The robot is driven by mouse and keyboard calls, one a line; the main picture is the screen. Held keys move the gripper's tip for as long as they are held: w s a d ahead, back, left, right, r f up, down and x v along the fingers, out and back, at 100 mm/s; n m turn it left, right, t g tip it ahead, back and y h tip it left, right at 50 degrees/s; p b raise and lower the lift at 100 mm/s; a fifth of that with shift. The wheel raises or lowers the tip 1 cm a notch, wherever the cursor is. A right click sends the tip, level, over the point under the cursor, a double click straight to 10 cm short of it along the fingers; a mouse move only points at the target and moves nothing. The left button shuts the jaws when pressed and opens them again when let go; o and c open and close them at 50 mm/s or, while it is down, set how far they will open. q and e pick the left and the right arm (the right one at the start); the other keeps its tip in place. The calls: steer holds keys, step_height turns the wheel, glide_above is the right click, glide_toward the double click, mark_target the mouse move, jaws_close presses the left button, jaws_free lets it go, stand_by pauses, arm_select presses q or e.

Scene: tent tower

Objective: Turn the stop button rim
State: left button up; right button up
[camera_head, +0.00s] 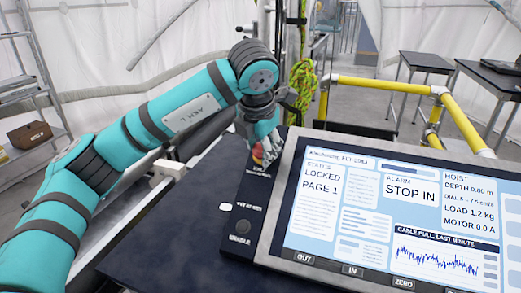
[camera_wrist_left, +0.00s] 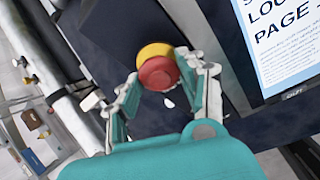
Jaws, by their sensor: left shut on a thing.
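The stop button has a red cap (camera_wrist_left: 158,74) over a yellow base (camera_wrist_left: 154,51), on a dark panel left of the screen. In the head view only a bit of its red and yellow (camera_head: 257,156) shows behind my fingers. My left gripper (camera_head: 262,148) reaches down onto it from above. In the left wrist view the two fingertips of my left gripper (camera_wrist_left: 160,71) sit on opposite sides of the button, closed on its rim. The screen (camera_head: 385,205) reads "LOCKED PAGE 1" and "ALARM STOP IN". My right gripper is not in view.
On the dark panel below the button are a small knob (camera_head: 243,227) and a white tab (camera_head: 226,207). A yellow-green rope (camera_head: 302,85) hangs behind the console.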

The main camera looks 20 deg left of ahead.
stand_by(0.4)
arm_select(q)
steer(key=o, duration=1.2)
steer(key=shift+w, duration=0.1)
steer(key=v, duration=1.2)
steer(key=shift+d, duration=0.1)
